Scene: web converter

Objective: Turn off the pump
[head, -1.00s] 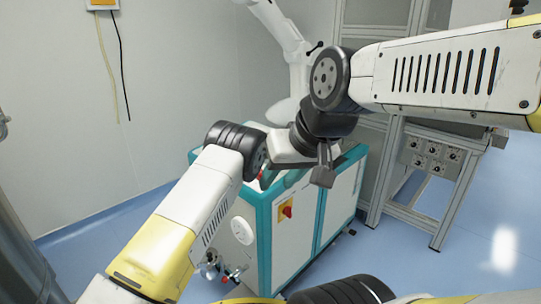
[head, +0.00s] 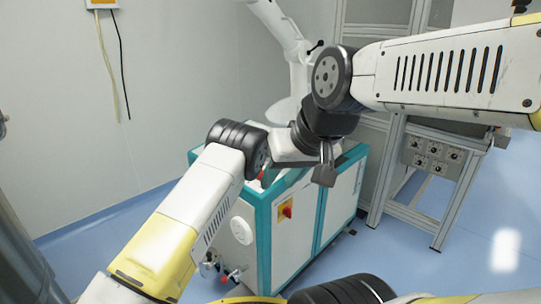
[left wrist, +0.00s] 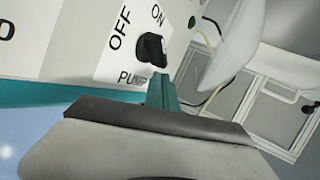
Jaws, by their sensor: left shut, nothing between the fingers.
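The pump switch is a black knob (left wrist: 151,48) on a white plate marked ON, OFF and PUMP, in the left wrist view. I cannot tell which mark it points to. My left gripper (left wrist: 160,115) shows as a dark, wide edge low in that view. In the head view the left gripper is hidden behind the arms. My right gripper (head: 325,168) hangs in front of the cabinet's top. I cannot tell whether its fingers are open.
The white and teal cabinet (head: 292,245) has a red switch on a yellow plate (head: 286,210). A metal frame with a control box (head: 432,157) stands to the right. The floor on the right is clear.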

